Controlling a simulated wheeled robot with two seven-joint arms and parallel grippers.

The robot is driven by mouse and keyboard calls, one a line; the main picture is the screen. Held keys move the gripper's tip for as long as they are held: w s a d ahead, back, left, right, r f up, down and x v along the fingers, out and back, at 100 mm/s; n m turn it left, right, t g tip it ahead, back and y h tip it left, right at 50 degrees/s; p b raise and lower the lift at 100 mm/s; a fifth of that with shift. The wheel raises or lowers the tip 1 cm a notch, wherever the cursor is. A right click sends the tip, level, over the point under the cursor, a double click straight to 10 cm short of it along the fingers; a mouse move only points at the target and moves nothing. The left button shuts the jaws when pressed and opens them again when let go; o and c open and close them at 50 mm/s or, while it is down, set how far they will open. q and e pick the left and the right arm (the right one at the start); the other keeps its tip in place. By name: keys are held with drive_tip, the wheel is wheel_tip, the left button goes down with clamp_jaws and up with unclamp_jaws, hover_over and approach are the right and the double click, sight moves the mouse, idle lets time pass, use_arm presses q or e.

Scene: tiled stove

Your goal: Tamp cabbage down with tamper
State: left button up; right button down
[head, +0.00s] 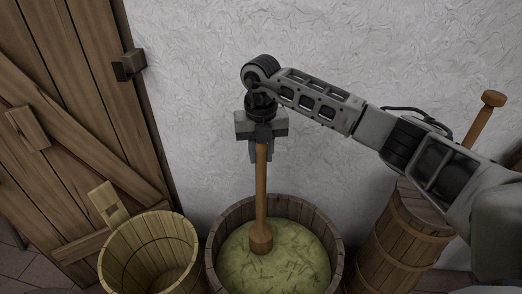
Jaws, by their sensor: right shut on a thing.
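The tamper (261,200) is a wooden pole with a wider round head at its lower end. It stands nearly upright, with its head on or slightly in the shredded green cabbage (300,262). The cabbage fills much of a round wooden tub (335,238) at the bottom centre. My right gripper (261,150) is shut on the tamper's upper end, above the tub, pointing down. The tamper's top is hidden by the gripper. My left gripper is not in view.
An empty-looking wooden bucket (150,240) with a raised handle stave stands left of the tub. A tall wooden churn (385,245) with an upright stick stands at right, partly behind my right arm. A plank door (85,95) and white wall (190,90) are behind.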

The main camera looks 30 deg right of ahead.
drive_tip(key=shift+f, duration=0.3)
drive_tip(key=shift+f+b, duration=0.35)
drive_tip(key=shift+b, duration=0.1)
drive_tip(key=shift+f, duration=0.1)
wheel_tip(320, 180, up, 5)
drive_tip(key=p, duration=0.4)
idle(0.4)
